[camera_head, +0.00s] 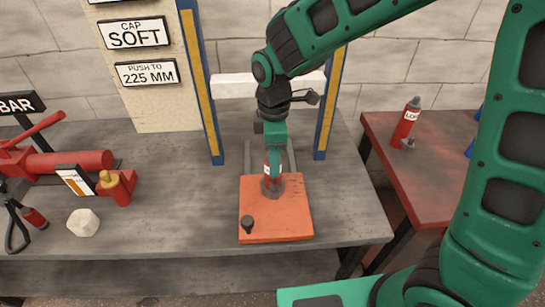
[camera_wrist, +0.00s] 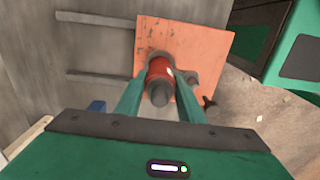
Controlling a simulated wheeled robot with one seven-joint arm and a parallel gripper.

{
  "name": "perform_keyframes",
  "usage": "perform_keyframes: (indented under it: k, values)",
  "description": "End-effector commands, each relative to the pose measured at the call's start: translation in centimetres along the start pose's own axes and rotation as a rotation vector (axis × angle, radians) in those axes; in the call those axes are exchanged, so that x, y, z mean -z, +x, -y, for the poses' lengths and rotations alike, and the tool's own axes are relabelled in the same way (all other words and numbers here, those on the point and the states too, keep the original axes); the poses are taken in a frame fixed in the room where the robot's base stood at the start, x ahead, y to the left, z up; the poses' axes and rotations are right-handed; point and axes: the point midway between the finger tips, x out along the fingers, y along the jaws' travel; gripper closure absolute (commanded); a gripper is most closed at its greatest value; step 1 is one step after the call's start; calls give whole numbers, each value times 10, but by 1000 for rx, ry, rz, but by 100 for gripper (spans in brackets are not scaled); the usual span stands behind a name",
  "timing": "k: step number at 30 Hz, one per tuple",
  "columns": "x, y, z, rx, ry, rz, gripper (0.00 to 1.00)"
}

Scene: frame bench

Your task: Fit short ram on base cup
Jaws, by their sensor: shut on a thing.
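The short ram (camera_head: 272,172) is a red cylinder with a white label, held roughly upright by my gripper (camera_head: 273,158). In the wrist view the ram (camera_wrist: 158,72) shows between the two green fingers of my gripper (camera_wrist: 161,80), its dark grey end toward the camera. The grey base cup (camera_head: 272,189) is on the orange plate (camera_head: 290,222). The ram's lower end is at the cup and lines up with it in the head view. I cannot tell whether it is fully seated. The wrist view shows part of the cup (camera_wrist: 158,53) behind the ram.
A blue-and-yellow frame (camera_head: 200,85) with a white crossbar (camera_head: 233,86) stands around my arm. A dark knob (camera_head: 248,224) is on the plate. A red pump (camera_head: 60,162) and pale stone (camera_head: 83,222) are left. Another red cylinder (camera_head: 406,122) stands on the red table (camera_head: 440,170).

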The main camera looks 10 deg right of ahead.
Motion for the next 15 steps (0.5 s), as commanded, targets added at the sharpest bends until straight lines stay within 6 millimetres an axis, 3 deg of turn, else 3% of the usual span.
perform_keyframes:
  k: [15]
  values:
    - [1,9,-1,-2,0,-1,100]
